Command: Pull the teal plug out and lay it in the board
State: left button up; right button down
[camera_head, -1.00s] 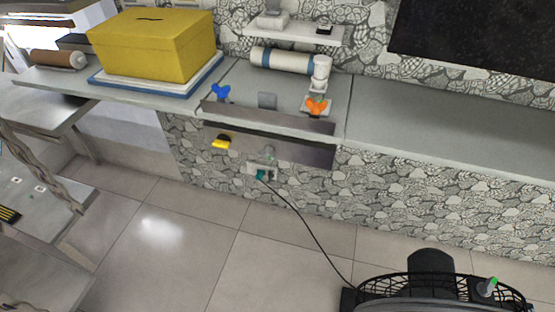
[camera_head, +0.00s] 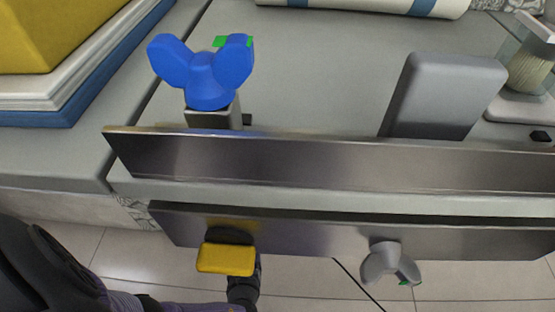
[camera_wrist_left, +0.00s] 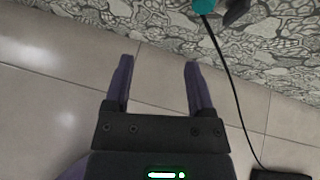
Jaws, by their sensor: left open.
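The teal plug (camera_wrist_left: 204,6) shows at the top edge of the left wrist view, close to the stone-patterned wall, with a black cord running down from it. Its upper part is cut off, so how it sits in the socket is hidden. My left gripper (camera_wrist_left: 160,62) is open and empty, with its two purple fingers below and left of the plug, apart from it. In the head view the plug is not seen; my left arm comes in at the lower left. I cannot identify the board for sure. My right gripper is in neither view.
A metal panel (camera_head: 320,235) under the counter carries a yellow knob (camera_head: 226,259) and a grey knob (camera_head: 385,263). On the counter stand a blue winged knob (camera_head: 205,75) and a grey block (camera_head: 450,95). A black box (camera_wrist_left: 280,174) lies on the floor.

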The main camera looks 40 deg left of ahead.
pick_arm(q)
jog(key=w+a+f+m+t+b, duration=0.1)
jog(key=w+b, duration=0.1)
jog(key=w, duration=0.4)
jog(key=w+a+f+m+t+b, duration=0.2)
jog(key=w, duration=0.4)
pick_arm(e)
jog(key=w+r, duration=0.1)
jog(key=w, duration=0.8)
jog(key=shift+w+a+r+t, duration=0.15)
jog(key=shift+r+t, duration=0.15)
pick_arm(q)
jog(key=shift+w+a, duration=0.1)
grip_shut()
